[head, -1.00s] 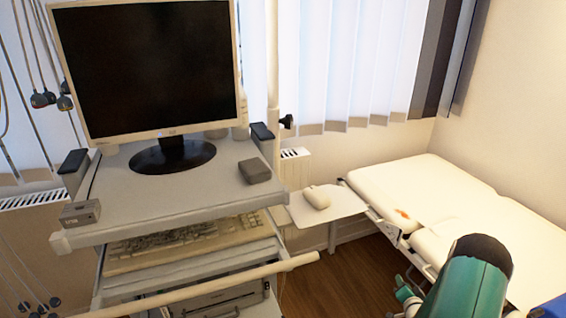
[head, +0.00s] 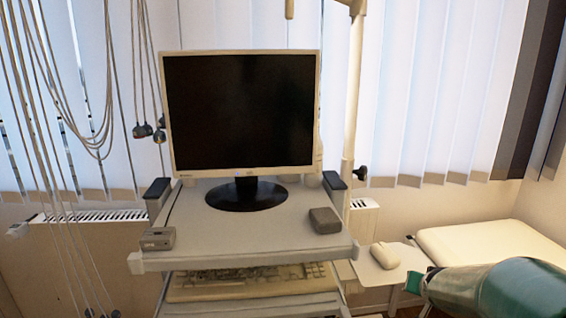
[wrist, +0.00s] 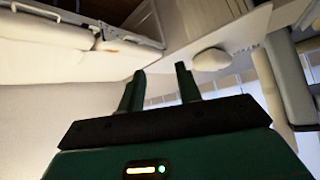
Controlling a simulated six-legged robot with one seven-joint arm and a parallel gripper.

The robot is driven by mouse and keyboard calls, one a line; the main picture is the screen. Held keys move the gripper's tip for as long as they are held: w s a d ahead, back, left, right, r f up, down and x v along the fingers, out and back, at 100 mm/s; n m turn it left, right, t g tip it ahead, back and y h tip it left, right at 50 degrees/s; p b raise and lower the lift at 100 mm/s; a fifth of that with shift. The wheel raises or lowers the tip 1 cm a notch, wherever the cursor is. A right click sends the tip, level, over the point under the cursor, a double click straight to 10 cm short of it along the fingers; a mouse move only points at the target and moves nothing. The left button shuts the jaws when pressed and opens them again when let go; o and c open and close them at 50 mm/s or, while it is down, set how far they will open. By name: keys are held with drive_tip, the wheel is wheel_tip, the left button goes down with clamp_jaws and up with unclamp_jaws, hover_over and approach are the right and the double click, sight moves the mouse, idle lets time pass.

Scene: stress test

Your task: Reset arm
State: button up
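My gripper (wrist: 160,80) shows in the wrist view with its two dark green fingers apart and nothing between them. Beyond the fingers, the wrist view appears tilted over. My green arm (head: 510,290) reaches in from the lower right corner of the head view, in front of the bed. The gripper's fingers cannot be made out clearly in the head view.
A trolley (head: 215,257) carries a monitor (head: 240,115), a small dark box (head: 325,220) and a keyboard (head: 240,285). Right of it are a side shelf with a pale rounded object (head: 385,255) and a white bed (head: 490,243). Cables (head: 50,130) hang at left.

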drive_tip(key=s+a+r+n+g+y, duration=0.1)
drive_tip(key=s+a+r, duration=0.3)
drive_tip(key=s+a, duration=0.6)
drive_tip(key=s+a+r+n+g+y, duration=0.2)
drive_tip(key=s+a+r+n, duration=0.2)
drive_tip(key=s+a, duration=0.6)
drive_tip(key=s, duration=0.3)
drive_tip(key=shift+s+a+r+n+y, duration=0.15)
drive_tip(key=shift+s+r+n+y, duration=0.05)
drive_tip(key=shift+n+y, duration=0.1)
drive_tip(key=shift+d, duration=0.2)
